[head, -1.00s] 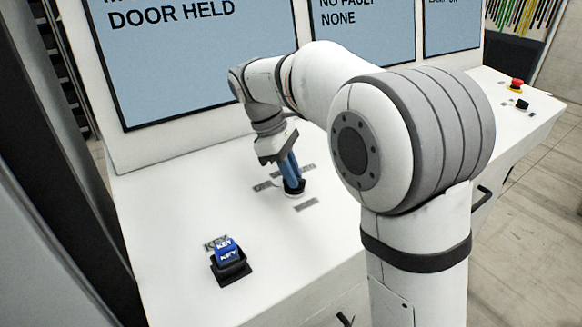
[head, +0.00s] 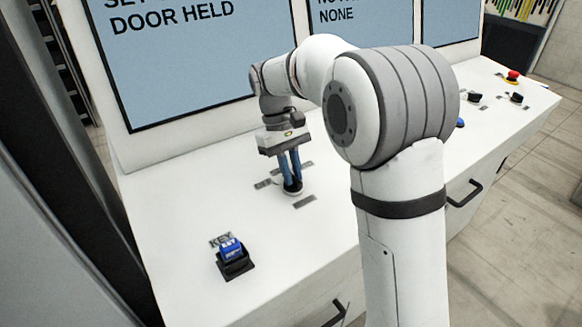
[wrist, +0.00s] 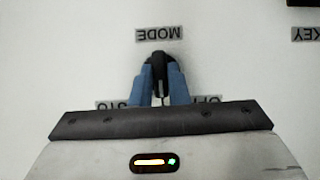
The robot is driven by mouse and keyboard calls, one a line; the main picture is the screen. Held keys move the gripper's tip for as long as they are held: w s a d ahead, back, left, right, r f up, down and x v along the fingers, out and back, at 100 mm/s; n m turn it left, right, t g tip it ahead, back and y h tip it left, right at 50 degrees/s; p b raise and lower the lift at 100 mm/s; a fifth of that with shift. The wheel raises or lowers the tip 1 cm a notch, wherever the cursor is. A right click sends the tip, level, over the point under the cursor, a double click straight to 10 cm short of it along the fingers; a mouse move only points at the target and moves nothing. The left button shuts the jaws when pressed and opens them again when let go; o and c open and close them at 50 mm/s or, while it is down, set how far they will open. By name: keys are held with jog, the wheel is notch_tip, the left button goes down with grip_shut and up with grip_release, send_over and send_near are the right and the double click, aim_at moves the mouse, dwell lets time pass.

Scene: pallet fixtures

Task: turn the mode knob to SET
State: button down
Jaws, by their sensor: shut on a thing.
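The mode knob (head: 292,189) is a small dark knob on the white console top, left of centre in the head view. My gripper (head: 290,181) points down at it, with its two blue fingers closed on the knob's sides. In the wrist view the black knob (wrist: 158,62) shows between the fingertips, below an upside-down MODE label (wrist: 160,34). Two more labels beside the fingers, on the left (wrist: 118,104) and right (wrist: 205,100), are partly covered by the gripper. No SET label is readable, so I cannot tell which mark the knob faces.
A blue KEY piece (head: 231,249) sits in a black holder at the console's front left. Large blue screens (head: 180,60) stand behind the console top. A red button (head: 513,76) and black knobs (head: 516,97) are at the far right. Handles (head: 464,195) stick out along the front.

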dwell(0.4)
jog(key=c, duration=1.4)
grip_release()
jog(key=v, duration=0.7)
jog(key=shift+r, duration=0.4)
jog(key=shift+w+a, duration=0.1)
